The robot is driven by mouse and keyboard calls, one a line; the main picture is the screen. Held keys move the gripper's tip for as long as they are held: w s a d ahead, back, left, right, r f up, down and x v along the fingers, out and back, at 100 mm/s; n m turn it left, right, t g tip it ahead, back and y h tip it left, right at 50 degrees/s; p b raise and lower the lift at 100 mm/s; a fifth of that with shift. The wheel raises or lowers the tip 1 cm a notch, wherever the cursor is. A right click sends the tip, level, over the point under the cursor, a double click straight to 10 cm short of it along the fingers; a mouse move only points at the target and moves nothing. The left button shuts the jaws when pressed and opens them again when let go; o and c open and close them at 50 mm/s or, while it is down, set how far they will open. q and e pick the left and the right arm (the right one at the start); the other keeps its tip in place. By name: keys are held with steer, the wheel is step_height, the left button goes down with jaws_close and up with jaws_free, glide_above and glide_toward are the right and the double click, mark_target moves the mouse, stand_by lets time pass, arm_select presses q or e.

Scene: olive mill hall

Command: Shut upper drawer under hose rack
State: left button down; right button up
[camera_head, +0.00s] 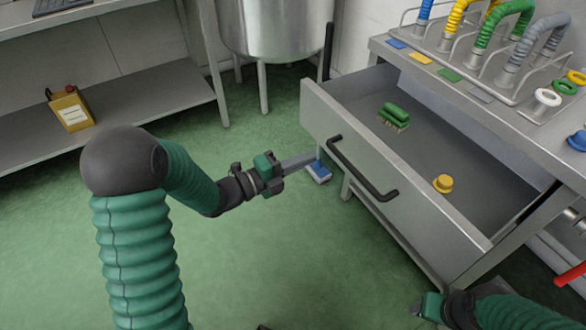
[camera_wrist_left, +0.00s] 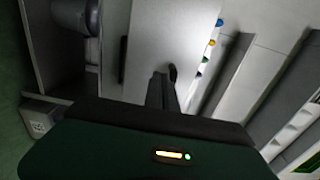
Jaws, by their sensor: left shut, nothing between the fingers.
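The upper drawer (camera_head: 345,151) under the hose rack (camera_head: 497,75) stands pulled out, with a black bar handle (camera_head: 360,170) on its grey front. Inside it lie a green brush (camera_head: 394,117) and a yellow plug (camera_head: 443,184). My left gripper (camera_head: 312,157) is shut and empty, its tips close to the left part of the drawer front; I cannot tell whether they touch it. In the left wrist view the shut fingers (camera_wrist_left: 162,90) point at a pale grey panel (camera_wrist_left: 165,40).
A steel tank (camera_head: 272,30) stands behind.

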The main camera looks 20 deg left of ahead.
mark_target(340, 144)
arm_select(q)
steer(key=b+x, duration=0.1)
steer(key=x, duration=0.5)
steer(key=shift+w+d+f+b, duration=0.1)
steer(key=shift+w+d+b, duration=0.1)
steer(key=shift+b, duration=0.2)
steer(key=shift+w+d, duration=0.25)
steer(key=shift+w, duration=0.1)
arm_select(e)
steer(key=shift+s+x, duration=0.25)
steer(key=shift+x, duration=0.9)
arm_select(q)
steer(key=shift+w, duration=0.1)
arm_select(e)
steer(key=shift+f, duration=0.15)
